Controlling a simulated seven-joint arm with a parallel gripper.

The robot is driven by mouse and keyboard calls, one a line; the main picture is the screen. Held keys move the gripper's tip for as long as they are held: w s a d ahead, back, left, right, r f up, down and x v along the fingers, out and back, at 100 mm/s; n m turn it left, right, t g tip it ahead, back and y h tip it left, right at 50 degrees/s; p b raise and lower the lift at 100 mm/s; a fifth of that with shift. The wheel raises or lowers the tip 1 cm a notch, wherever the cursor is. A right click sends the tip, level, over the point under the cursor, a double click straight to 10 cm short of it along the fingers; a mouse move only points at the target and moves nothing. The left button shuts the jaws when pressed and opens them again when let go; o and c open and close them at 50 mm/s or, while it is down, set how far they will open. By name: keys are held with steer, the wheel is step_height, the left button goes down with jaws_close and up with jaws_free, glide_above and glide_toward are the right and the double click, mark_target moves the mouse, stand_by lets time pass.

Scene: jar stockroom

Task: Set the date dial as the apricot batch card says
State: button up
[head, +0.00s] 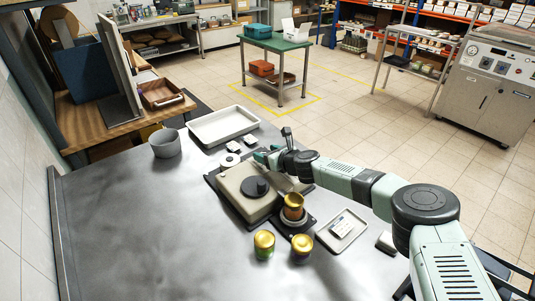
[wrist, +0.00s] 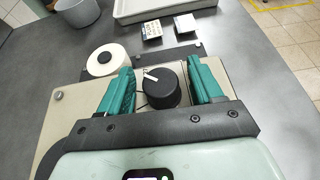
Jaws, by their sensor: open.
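The black date dial (wrist: 163,92) sits on top of a beige machine (head: 240,197); the dial also shows in the head view (head: 256,187). Its white pointer mark (wrist: 151,74) lies toward the upper left in the wrist view. My gripper (wrist: 160,72) is open, with one teal finger on each side of the dial and visible gaps between. In the head view my gripper (head: 270,158) is at the machine's far side. Two small cards, one left (wrist: 151,31) and one right (wrist: 185,24), lie beyond the machine. Their print is too small to read surely.
A white roll (wrist: 106,60) lies beside the machine. A gold-lidded jar (head: 293,208) stands on a dark base, with two more jars (head: 264,243) (head: 301,248) nearby. A small tray (head: 352,238), a white tray (head: 222,125) and a grey pot (head: 165,144) share the table. The left table area is clear.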

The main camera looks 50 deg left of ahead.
steer(key=shift+d, duration=0.1)
step_height(320, 180, up, 4)
glide_above(275, 181)
steer(key=w, duration=0.4)
steer(key=shift+s+d, duration=0.1)
steer(key=shift+d, duration=0.35)
steer(key=s+m+t, duration=0.1)
steer(key=s+a+m+t, duration=0.1)
steer(key=shift+s+a+f+t+h, duration=0.15)
steer(key=shift+t+h, duration=0.15)
steer(key=shift+s+m+t+h, duration=0.4)
steer(key=shift+s+m+t, duration=0.4)
steer(key=shift+m+t, duration=0.4)
steer(key=x, duration=1)
steer(key=shift+w+a, duration=0.15)
steer(key=shift+w, duration=0.1)
